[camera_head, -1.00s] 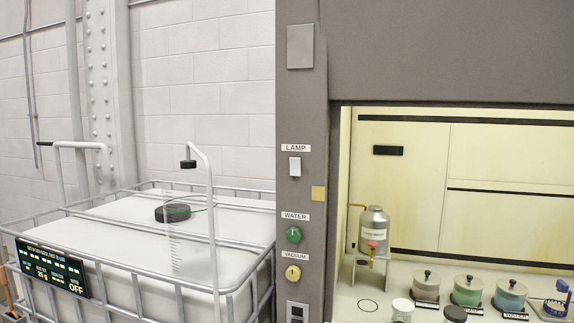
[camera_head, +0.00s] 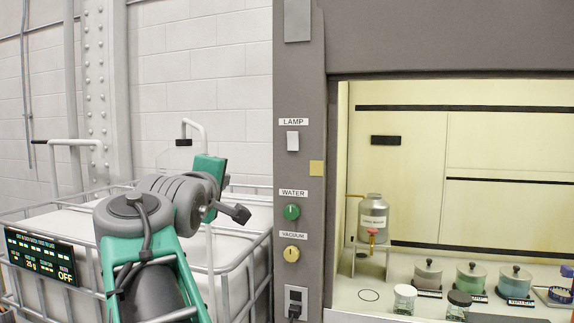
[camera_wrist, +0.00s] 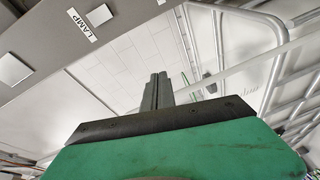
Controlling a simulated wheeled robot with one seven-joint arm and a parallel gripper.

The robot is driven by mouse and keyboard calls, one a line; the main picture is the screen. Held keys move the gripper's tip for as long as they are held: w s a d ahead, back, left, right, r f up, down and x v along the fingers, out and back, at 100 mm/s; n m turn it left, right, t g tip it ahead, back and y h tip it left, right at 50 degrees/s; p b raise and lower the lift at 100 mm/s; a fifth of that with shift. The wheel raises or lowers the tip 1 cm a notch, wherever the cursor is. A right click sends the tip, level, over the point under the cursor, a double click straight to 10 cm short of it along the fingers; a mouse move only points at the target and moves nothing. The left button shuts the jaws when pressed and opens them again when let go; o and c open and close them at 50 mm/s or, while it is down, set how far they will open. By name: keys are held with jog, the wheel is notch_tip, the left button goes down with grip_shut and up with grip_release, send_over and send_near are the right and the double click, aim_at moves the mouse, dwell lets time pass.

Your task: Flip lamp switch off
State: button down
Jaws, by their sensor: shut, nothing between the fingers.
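The lamp switch (camera_head: 292,141) is a white rocker plate on the grey fixture post, under the LAMP label (camera_head: 290,122). In the wrist view the fingers of my gripper (camera_wrist: 157,78) are together and empty, to the right of the switch.
Below the switch are a green WATER knob (camera_head: 291,212), a yellow VACUUM knob (camera_head: 291,254) and a socket (camera_head: 296,298). A lit hood with jars (camera_head: 470,278) and a metal flask (camera_head: 373,220) is right. A caged white tank (camera_head: 237,262) stands left.

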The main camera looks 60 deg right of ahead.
aim_at(290, 136)
jog(key=s+d+r+g+h, duration=0.3)
jog(key=s+r, duration=0.3)
jog(key=s, duration=0.3)
jog(key=shift+d+r+m+g+b, duration=0.3)
jog(key=shift+d+g+b, duration=0.1)
jog(key=shift+g, duration=0.1)
jog(key=shift+d, duration=0.1)
jog(key=d+p, duration=0.1)
jog(key=d, duration=0.3)
jog(key=w+d+r+p, duration=0.1)
jog(key=d, duration=0.3)
jog(key=w+d+p, duration=0.1)
jog(key=d, duration=0.3)
jog(key=shift+d+r+p, duration=0.15)
jog(key=shift+r+p, duration=0.15)
jog(key=shift+p, duration=0.1)
jog(key=shift+w+d, duration=0.2)
jog(key=shift+d, duration=0.45)
